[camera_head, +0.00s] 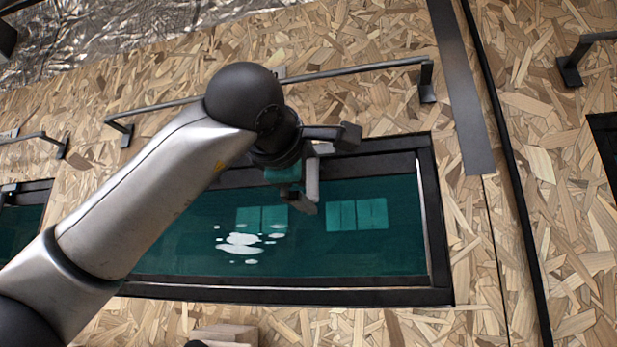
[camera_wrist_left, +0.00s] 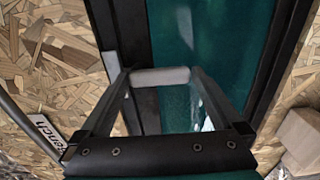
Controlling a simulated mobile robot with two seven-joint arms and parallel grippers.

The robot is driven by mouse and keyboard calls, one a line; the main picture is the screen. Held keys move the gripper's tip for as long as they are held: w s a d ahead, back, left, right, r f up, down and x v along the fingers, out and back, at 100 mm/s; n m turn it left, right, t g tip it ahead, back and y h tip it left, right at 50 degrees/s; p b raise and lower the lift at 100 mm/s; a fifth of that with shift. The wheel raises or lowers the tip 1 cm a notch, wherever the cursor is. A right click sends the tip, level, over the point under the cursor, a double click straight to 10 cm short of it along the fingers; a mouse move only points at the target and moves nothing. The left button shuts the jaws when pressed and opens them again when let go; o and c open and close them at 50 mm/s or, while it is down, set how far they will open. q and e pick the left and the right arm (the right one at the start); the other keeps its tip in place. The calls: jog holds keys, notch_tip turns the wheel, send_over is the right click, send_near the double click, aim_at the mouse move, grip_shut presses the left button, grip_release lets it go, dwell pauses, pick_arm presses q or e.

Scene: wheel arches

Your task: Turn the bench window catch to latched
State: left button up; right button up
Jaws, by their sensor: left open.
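The bench window (camera_head: 380,280) is a dark-framed teal pane in the wood-chip wall. It also shows in the left wrist view (camera_wrist_left: 235,45), beside a partly visible label reading "bench" (camera_wrist_left: 45,137). A pale grey bar (camera_wrist_left: 161,77), which looks like the catch's lever, lies crosswise between my left fingertips in the wrist view. My left gripper (camera_head: 303,192) is open in front of the window's upper frame. I cannot tell whether its fingers touch the bar. My arm and gripper hide the catch's mount in the head view. My right gripper is not in view.
A dark rail (camera_head: 355,70) on brackets runs above the window. A flat dark strip (camera_head: 462,95) and a thin black line stand to its right. Wooden blocks (camera_head: 225,335) show below the window. Other dark-framed windows are at both picture edges.

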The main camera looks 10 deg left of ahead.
pick_arm(q)
jog(key=s+b, duration=0.3)
jog(key=s, duration=1.2)
jog(key=shift+s+a, duration=0.15)
jog(key=shift+a, duration=0.15)
